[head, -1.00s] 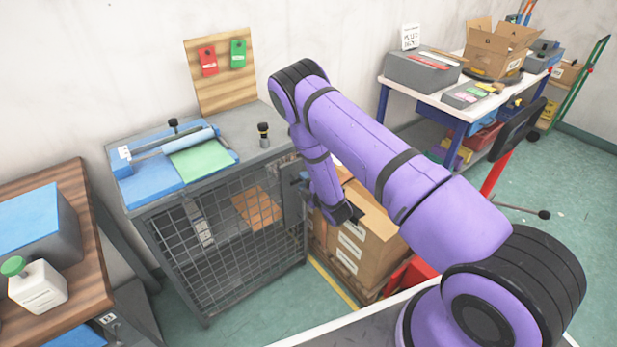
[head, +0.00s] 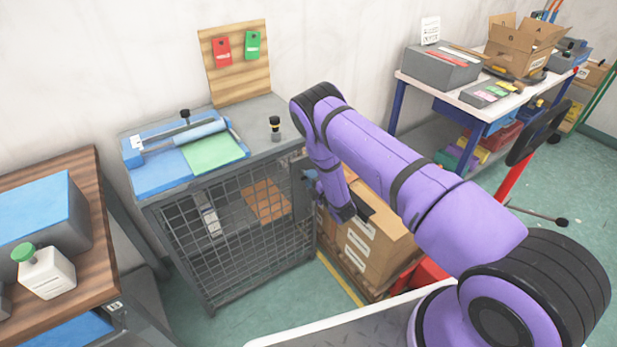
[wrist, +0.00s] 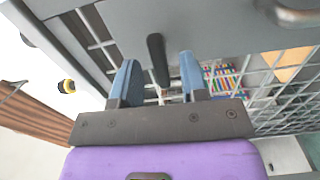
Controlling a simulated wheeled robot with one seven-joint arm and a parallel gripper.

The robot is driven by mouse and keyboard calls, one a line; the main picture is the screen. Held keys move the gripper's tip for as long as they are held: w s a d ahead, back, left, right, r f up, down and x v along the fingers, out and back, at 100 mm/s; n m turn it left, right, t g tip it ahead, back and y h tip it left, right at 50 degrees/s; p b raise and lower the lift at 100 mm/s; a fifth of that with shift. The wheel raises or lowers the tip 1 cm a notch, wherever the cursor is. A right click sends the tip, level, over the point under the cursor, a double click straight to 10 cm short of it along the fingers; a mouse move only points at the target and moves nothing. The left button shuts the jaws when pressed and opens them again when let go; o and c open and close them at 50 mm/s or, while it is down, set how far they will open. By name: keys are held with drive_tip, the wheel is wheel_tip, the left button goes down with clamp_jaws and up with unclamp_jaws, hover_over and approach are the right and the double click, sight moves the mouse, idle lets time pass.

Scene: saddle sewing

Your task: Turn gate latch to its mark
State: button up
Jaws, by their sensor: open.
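The mesh gate (head: 240,240) is the front of a grey cage cabinet, and it looks shut. In the wrist view a dark latch lever (wrist: 157,58) stands out from the grey latch plate (wrist: 215,30) of the gate. My gripper (wrist: 159,66) is open, with one blue finger on each side of the lever in the picture. Gaps show between lever and fingers. In the head view my gripper (head: 309,178) is at the right edge of the gate, partly hidden by my arm. The latch is too small to tell there, and I cannot make out its mark.
Cardboard boxes (head: 375,240) stand close to the right of the cabinet. On the cabinet top (head: 262,115) are a blue-and-green clamp fixture (head: 190,150) and a black-capped bottle (head: 275,128). A wooden table (head: 90,240) stands left. The floor before the gate is partly clear.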

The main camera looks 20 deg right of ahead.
drive_tip(key=shift+x, duration=1.05)
clamp_jaws()
